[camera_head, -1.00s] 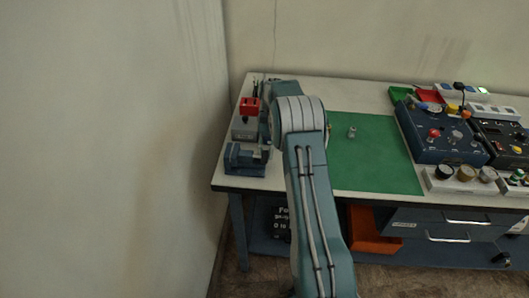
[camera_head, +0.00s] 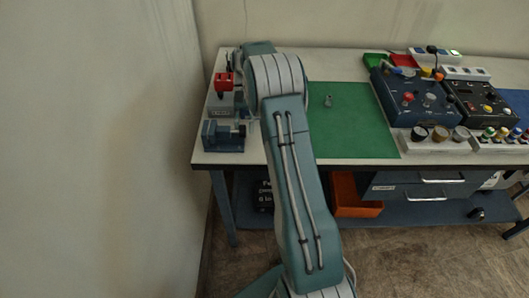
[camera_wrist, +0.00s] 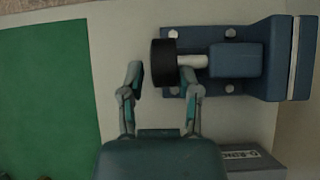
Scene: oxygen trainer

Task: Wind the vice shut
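The blue vice (camera_head: 223,135) stands at the left front corner of the bench. In the wrist view, its blue body (camera_wrist: 236,60) lies at the upper right, with a pale spindle (camera_wrist: 193,61) and a black round knob (camera_wrist: 163,63) pointing left. My gripper (camera_wrist: 161,78) is open and empty, its two fingers spread to either side of the knob as seen from the wrist. The right finger's tip overlaps the spindle in the picture; I cannot tell whether it touches. In the head view my arm hides the gripper. The jaw gap is not clear.
A grey box with a red top (camera_head: 224,82) stands behind the vice, and a labelled grey box (camera_wrist: 253,158) shows at the lower right of the wrist view. A green mat (camera_head: 352,125) with a small metal piece (camera_head: 328,101) lies right. Control boxes (camera_head: 412,98) stand further right. A wall rises at left.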

